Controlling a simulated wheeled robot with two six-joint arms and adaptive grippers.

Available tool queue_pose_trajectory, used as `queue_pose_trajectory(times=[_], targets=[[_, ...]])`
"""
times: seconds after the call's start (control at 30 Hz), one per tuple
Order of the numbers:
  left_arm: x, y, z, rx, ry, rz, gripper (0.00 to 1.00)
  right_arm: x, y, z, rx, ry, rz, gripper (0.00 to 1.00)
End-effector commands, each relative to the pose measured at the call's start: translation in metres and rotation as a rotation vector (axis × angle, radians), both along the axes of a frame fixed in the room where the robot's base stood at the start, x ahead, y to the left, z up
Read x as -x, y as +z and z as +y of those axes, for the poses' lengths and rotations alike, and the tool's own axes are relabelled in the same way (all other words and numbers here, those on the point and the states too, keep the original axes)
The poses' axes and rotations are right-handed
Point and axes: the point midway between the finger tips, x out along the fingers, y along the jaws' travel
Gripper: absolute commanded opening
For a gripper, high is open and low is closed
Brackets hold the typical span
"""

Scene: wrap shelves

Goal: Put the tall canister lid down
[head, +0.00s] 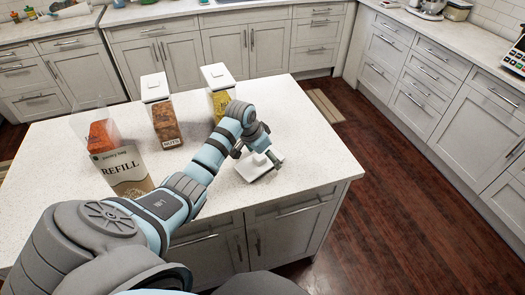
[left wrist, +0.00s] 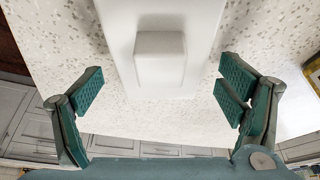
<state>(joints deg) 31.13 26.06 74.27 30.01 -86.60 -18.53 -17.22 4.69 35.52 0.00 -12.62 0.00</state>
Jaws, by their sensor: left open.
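The white canister lid (head: 250,172) lies on the island counter near its front right edge. In the left wrist view the lid (left wrist: 122,40) shows its raised block handle (left wrist: 160,58) between my fingers. My left gripper (head: 262,158) is open around the handle, with a gap on both sides. In the left wrist view its green finger pads (left wrist: 163,88) stand wide apart. A clear canister (head: 100,132) with orange contents stands open at the left. My right gripper is not in view.
Two canisters with white lids, one of brown contents (head: 163,115) and one of yellow (head: 219,100), stand behind my arm. The island counter (head: 310,130) is clear at the right.

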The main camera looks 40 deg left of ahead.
Motion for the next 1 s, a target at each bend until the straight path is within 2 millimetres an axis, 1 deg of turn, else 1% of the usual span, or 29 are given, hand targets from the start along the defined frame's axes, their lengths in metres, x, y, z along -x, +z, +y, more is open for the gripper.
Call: queue_pose_trajectory(times=[0.07,0.17,0.3,0.4,0.5,0.63,1.0], targets=[[0.003,0.010,0.002,-0.002,0.000,-0.004,0.88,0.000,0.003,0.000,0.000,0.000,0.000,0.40],[0.010,0.030,0.004,-0.004,0.000,-0.004,0.88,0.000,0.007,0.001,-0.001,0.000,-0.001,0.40],[0.024,0.069,0.007,-0.005,0.000,-0.005,0.88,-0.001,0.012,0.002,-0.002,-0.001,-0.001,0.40],[0.034,0.092,0.009,-0.004,-0.001,-0.004,0.88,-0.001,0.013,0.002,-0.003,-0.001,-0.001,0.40],[0.040,0.106,0.009,-0.003,0.000,-0.002,0.88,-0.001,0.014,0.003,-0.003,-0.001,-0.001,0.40],[0.042,0.112,0.009,0.000,0.000,-0.001,0.88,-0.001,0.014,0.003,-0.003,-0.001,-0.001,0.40],[0.042,0.111,0.009,0.001,0.001,-0.001,0.88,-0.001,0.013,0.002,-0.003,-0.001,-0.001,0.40]])
